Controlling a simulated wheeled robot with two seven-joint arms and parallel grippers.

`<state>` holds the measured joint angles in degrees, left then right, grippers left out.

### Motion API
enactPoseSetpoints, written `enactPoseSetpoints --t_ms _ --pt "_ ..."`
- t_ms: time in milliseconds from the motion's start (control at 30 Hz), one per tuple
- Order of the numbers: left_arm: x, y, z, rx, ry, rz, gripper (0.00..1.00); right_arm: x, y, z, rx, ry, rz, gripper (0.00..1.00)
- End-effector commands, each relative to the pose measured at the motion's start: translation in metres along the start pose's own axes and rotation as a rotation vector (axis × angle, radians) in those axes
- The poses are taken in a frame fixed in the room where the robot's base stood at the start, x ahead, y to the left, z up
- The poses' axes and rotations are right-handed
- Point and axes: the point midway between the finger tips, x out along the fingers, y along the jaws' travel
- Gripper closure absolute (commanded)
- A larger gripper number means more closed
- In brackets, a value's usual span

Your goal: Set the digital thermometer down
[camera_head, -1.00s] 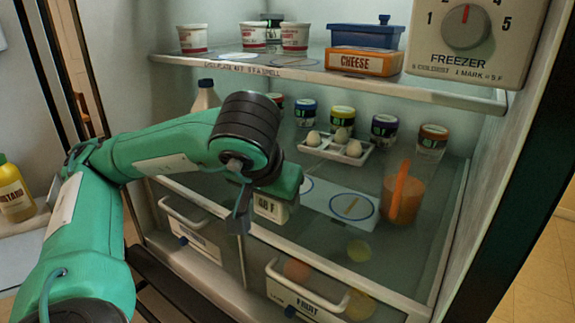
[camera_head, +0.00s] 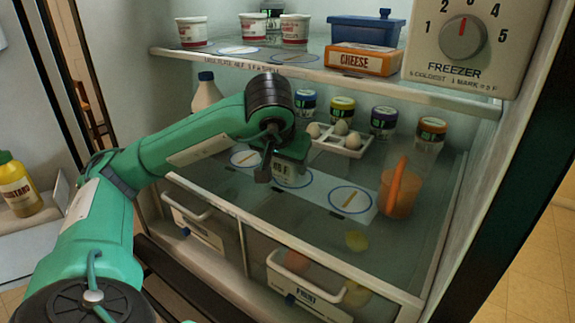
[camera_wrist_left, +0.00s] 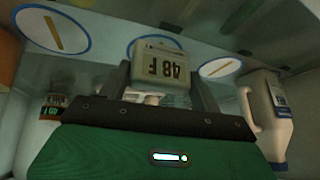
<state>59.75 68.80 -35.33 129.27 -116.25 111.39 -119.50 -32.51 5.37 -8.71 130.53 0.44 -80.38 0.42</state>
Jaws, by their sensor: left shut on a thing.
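The digital thermometer (camera_head: 291,168) is a small pale box with a display, partly hidden by my arm in the head view. In the left wrist view the thermometer (camera_wrist_left: 160,65) shows upside down, its display reading 48 F. My left gripper (camera_head: 281,174) is shut on it, with one dark finger on each side in the wrist view (camera_wrist_left: 165,82). The thermometer is over or at the middle blue ring of a white strip (camera_head: 322,187) on the shelf. I cannot tell whether it touches the strip. My right gripper is not in view.
An egg tray (camera_head: 345,150) and several jars (camera_head: 383,122) stand behind the thermometer. The upper shelf edge (camera_head: 330,77) hangs above. The left ring (camera_head: 243,158) and right ring (camera_head: 350,199) are bare.

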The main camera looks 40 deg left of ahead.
Motion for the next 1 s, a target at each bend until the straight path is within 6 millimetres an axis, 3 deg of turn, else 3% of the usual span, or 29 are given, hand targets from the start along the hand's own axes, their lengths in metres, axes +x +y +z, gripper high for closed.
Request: enactPoseSetpoints --t_ms 100,367,600,1000 --pt "0.01 -0.004 -0.016 -0.002 -0.002 0.0 0.58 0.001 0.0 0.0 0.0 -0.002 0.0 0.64" --pt "0.02 -0.007 -0.032 0.0 -0.001 0.0 0.58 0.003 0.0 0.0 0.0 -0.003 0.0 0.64" --pt "0.048 -0.004 -0.014 0.002 -0.003 -0.001 0.58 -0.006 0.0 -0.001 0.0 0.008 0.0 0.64" --pt "0.052 -0.003 -0.012 0.001 0.001 0.0 0.58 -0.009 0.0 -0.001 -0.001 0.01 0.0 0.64"
